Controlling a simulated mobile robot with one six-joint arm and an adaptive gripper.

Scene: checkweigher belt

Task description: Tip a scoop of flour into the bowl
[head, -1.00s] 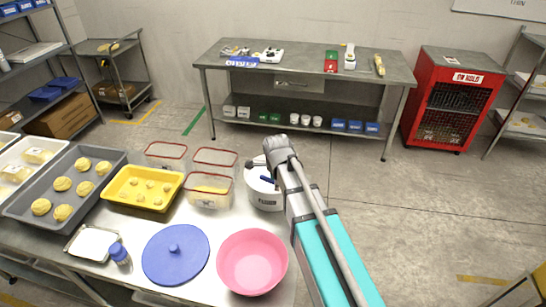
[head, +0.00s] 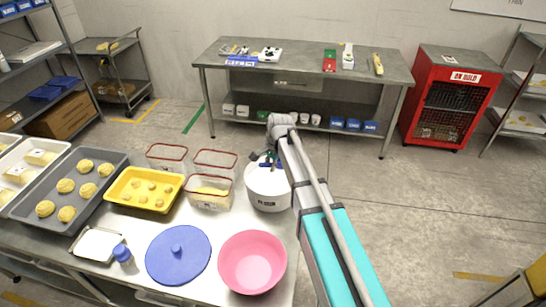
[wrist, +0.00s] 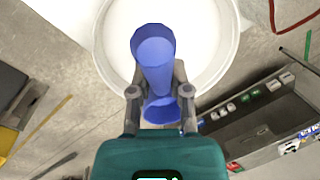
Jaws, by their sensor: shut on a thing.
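The pink bowl (head: 252,262) stands on the front right of the steel table and looks empty. A white tub of flour (head: 268,190) stands behind it at the table's right edge; white flour (wrist: 190,40) fills the view inside its rim in the wrist view. My gripper (head: 270,160) is over the tub. In the wrist view my gripper (wrist: 158,95) is shut on a blue scoop (wrist: 154,48), whose round end lies over the flour. I cannot tell whether the scoop holds flour or touches it.
A blue lid (head: 178,254) lies left of the bowl. Clear containers with red rims (head: 210,190) stand left of the tub, beside a yellow tray (head: 145,188) of dough pieces. A blue-capped shaker (head: 122,254) and a small metal tray (head: 96,244) are at front left.

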